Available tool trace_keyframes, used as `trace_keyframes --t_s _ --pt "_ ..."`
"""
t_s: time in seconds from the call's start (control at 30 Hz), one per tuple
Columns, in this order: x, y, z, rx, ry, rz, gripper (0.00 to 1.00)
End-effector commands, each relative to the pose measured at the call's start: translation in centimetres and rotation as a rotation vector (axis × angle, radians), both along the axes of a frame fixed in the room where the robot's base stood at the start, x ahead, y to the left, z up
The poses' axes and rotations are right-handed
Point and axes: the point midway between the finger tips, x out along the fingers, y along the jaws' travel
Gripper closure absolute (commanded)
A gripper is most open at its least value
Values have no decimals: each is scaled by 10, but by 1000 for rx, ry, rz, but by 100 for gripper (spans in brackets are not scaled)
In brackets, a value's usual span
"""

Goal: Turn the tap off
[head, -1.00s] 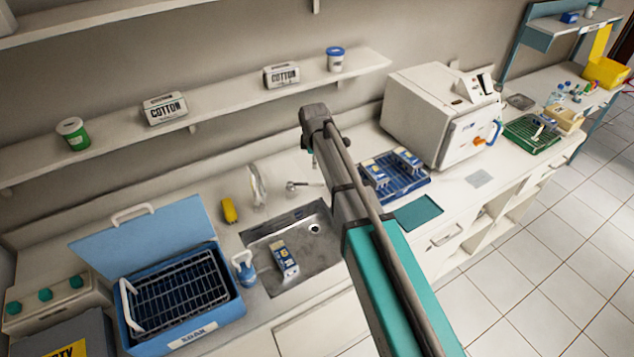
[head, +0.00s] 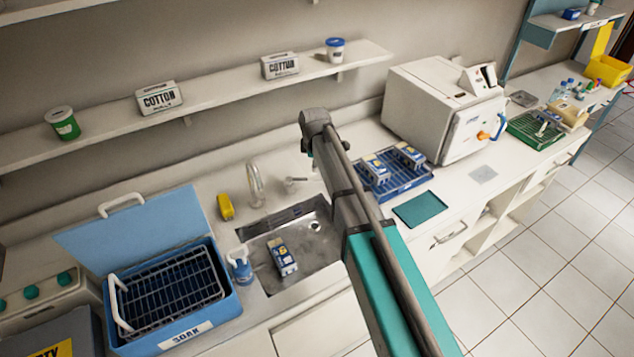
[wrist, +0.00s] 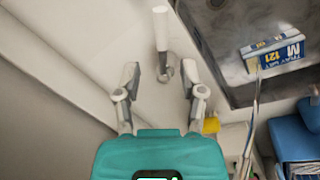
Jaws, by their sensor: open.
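The tap has a pale curved spout (head: 256,186) behind the sink and a separate lever (head: 297,180) to its right, partly behind my arm in the head view. In the wrist view the lever's white handle (wrist: 160,28) stands beyond my fingertips, with its round metal base near them. My gripper (wrist: 160,77) is open and empty, one finger on each side of the base's line; I cannot tell whether either touches. The basin (head: 305,262) looks cloudy, but running water is not clear.
A blue-and-white box (head: 282,257) lies in the sink. A yellow item (head: 226,206) and a blue bottle (head: 240,267) stand left of it. An open blue soak box (head: 215,318) is further left. A blue rack (head: 408,181) and a white machine (head: 430,115) are on the right.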

Motion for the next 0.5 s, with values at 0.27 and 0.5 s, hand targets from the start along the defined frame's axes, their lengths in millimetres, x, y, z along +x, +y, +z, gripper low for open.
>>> trace_keyframes --t_s 0.27,0.5 --pt "5 0 -26 0 0 0 48" --pt "8 1 -44 0 0 1 48"
